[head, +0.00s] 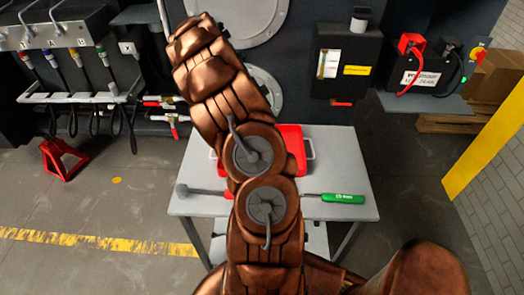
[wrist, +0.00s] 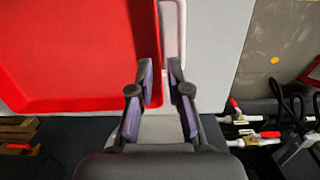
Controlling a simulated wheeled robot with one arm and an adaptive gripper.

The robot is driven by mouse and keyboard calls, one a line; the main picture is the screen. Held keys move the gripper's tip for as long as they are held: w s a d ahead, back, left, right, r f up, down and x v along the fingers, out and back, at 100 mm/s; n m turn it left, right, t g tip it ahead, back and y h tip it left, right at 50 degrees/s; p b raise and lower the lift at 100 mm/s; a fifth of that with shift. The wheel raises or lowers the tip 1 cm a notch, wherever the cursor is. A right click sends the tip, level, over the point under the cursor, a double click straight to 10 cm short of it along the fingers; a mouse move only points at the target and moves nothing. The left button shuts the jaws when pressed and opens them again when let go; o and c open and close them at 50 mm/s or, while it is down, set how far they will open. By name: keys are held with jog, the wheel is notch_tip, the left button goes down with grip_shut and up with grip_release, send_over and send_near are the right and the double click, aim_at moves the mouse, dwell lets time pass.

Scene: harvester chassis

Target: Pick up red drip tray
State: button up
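The red drip tray (head: 291,138) lies on a small grey table, mostly hidden behind my arm in the head view; a pale handle (head: 310,149) shows at its right end. In the wrist view the red tray (wrist: 80,50) fills the upper left, with a pale handle (wrist: 171,25) along its right side. My gripper (wrist: 163,68) is at this handle side, its fingers apart. The left fingertip overlaps the red wall and the right one overlaps the handle. I cannot tell whether they touch. In the head view my arm hides the gripper.
The grey table (head: 345,180) also bears a green-handled screwdriver (head: 340,198) and a grey-headed tool (head: 190,191) in front of the tray. A red stand (head: 62,160) is on the floor at left. The dark chassis with hoses rises behind the table. A yellow post (head: 485,150) stands at right.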

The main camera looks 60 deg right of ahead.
jog(key=f+p, duration=0.1)
jog(key=f, duration=0.2)
jog(key=a+f+p, duration=0.1)
jog(key=f, duration=0.1)
jog(key=shift+s+f+p, duration=0.15)
jog(key=shift+s+p, duration=0.2)
jog(key=shift+s, duration=0.05)
jog(key=shift+f, duration=0.75)
grip_shut()
